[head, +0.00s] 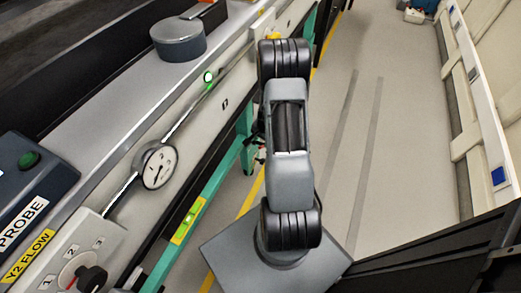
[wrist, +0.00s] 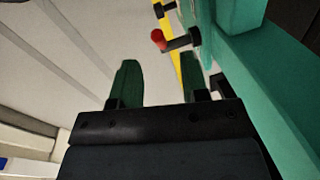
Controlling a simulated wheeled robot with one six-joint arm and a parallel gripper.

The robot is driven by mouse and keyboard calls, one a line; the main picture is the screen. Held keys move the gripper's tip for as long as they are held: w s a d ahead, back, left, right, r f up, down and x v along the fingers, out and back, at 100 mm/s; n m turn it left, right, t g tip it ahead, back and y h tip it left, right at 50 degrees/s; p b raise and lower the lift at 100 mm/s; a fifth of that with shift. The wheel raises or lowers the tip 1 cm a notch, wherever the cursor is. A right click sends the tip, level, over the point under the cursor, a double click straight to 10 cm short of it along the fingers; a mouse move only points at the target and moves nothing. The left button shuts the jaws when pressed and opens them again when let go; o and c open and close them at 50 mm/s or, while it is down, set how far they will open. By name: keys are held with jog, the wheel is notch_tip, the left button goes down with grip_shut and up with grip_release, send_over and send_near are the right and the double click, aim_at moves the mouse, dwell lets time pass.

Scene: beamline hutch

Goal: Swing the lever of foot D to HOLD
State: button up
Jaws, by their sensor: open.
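In the wrist view a lever with a red knob (wrist: 158,38) and a dark stem sticks out from the teal frame (wrist: 235,95). No letter or HOLD mark is readable there, so I cannot tell whether it belongs to foot D. My gripper (wrist: 161,78) is open, its two green fingers apart with nothing between them. The red knob shows beyond the fingertips, apart from them. In the head view my arm hides most of the gripper and the lever, and the teal frame (head: 187,222) runs along the bench's lower side.
The bench carries a round grey canister (head: 178,40), a dial gauge (head: 155,166), a rotary switch (head: 88,277) and a PROBE box (head: 28,180). A yellow floor line (head: 250,192) runs beside the frame. The floor (head: 385,130) to the right is clear up to the pale wall.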

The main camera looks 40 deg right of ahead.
aim_at(261, 147)
jog(key=f, duration=0.2)
jog(key=f+b, duration=0.1)
jog(key=f, duration=0.1)
jog(key=f+b, duration=0.1)
jog(key=f, duration=0.1)
jog(key=shift+w+a+f, duration=0.1)
jog(key=shift+w+f, duration=0.15)
jog(key=shift+w, duration=0.1)
jog(key=shift+c, duration=0.4)
grip_shut()
